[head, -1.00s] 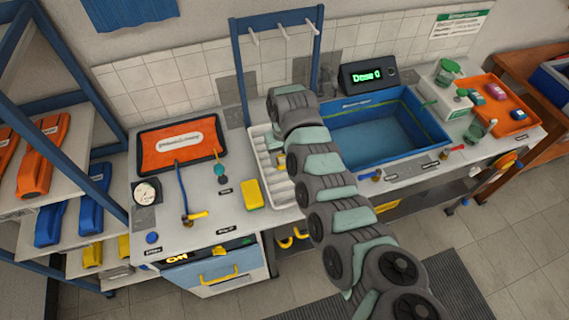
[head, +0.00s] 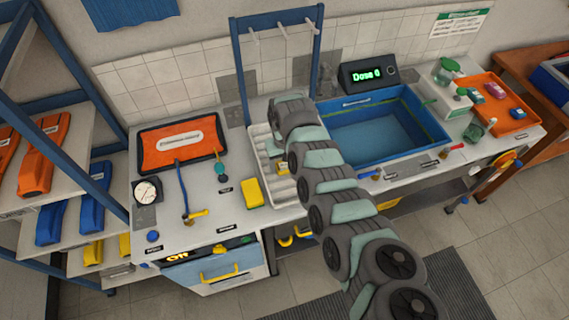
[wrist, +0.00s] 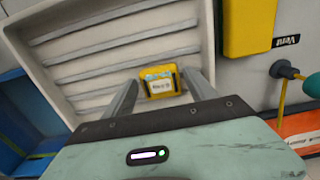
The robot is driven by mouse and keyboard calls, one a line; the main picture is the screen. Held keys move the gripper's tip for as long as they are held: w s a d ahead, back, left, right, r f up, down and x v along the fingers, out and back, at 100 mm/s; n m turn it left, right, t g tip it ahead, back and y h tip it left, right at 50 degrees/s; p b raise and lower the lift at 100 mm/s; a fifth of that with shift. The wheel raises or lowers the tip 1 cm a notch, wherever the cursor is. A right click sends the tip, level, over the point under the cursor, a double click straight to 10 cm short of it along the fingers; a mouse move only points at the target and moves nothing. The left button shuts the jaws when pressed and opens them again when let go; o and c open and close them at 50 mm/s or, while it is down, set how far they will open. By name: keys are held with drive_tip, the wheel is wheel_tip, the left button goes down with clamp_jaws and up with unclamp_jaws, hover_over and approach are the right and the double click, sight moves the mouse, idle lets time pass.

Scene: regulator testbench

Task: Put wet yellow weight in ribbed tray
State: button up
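A small yellow weight (wrist: 160,86) with a pale label is between the two fingers of my gripper (wrist: 161,84) in the wrist view. The fingers press close on both its sides, so my gripper appears shut on it. The white ribbed tray (wrist: 42,18) lies directly below and around the weight. I cannot tell whether the weight touches the ribs. Whether the weight is wet does not show.
A yellow block (head: 251,193) sits just left of the tray. A blue water basin (head: 372,138) is to its right, with a display (head: 367,75) behind. An orange tray (head: 178,144) lies at left, and a hook rack (head: 236,75) stands behind the ribbed tray.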

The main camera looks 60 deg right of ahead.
drive_tip(key=shift+o, duration=0.6)
